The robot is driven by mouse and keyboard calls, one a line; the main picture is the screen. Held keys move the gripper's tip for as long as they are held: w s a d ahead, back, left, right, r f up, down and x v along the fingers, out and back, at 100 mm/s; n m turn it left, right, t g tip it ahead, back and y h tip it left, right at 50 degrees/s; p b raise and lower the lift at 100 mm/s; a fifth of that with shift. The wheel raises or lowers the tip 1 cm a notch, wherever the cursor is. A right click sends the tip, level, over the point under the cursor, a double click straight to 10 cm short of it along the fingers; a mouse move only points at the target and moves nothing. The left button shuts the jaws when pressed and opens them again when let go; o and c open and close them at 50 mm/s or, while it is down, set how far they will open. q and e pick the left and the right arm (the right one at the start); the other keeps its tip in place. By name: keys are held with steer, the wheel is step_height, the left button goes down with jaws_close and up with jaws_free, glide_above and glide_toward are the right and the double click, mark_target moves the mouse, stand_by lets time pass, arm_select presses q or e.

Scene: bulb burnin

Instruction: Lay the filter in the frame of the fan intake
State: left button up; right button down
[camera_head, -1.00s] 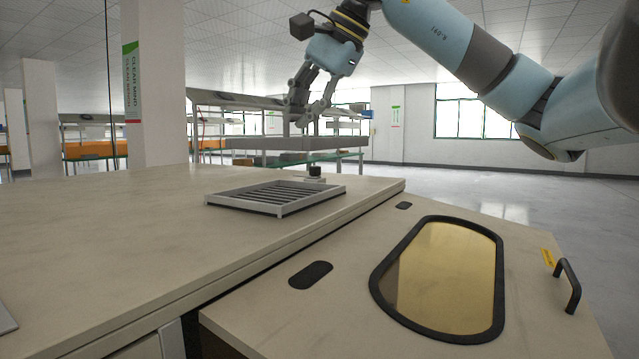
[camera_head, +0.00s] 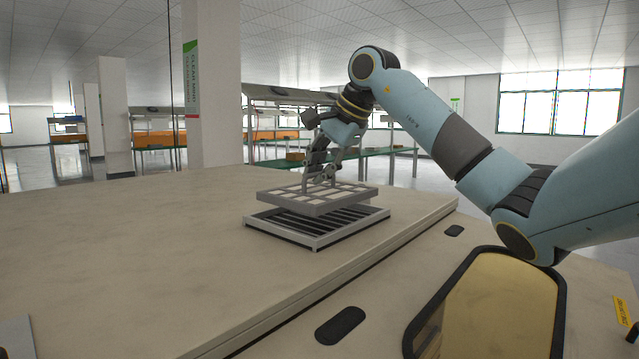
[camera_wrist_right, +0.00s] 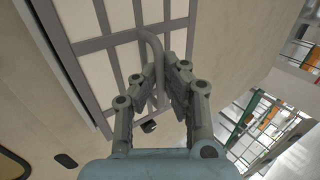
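The filter, a pale panel with a grey grid and rim (camera_head: 290,206), is held level just above the fan intake. The intake's grey slatted frame (camera_head: 280,234) lies on the bench top, its near slats visible below the filter; its far part is hidden. My right gripper (camera_head: 322,180) is above the filter, its fingers closed around the filter's upright handle. The right wrist view shows the grey bent handle (camera_wrist_right: 156,62) between the fingers (camera_wrist_right: 160,88), the filter's grid (camera_wrist_right: 110,42) beyond, and the frame's edge (camera_wrist_right: 62,58) at left. My left gripper is not in view.
The pale bench top (camera_head: 130,255) is clear to the left. A lower panel with a yellowish window (camera_head: 490,315) and a dark oval recess (camera_head: 341,325) lies in front. Shelving (camera_head: 385,150) stands behind.

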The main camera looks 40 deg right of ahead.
mark_target(319, 191)
step_height(319, 191, down, 4)
steer(key=shift+p, duration=0.5)
steer(key=shift+f, duration=0.2)
steer(key=c, duration=1.5)
jaws_free()
steer(key=shift+r, duration=0.15)
steer(key=shift+r, duration=0.25)
steer(key=b+v, duration=0.2)
steer(key=v, duration=0.9)
steer(key=shift+s+r, duration=0.25)
steer(key=shift+s, duration=0.05)
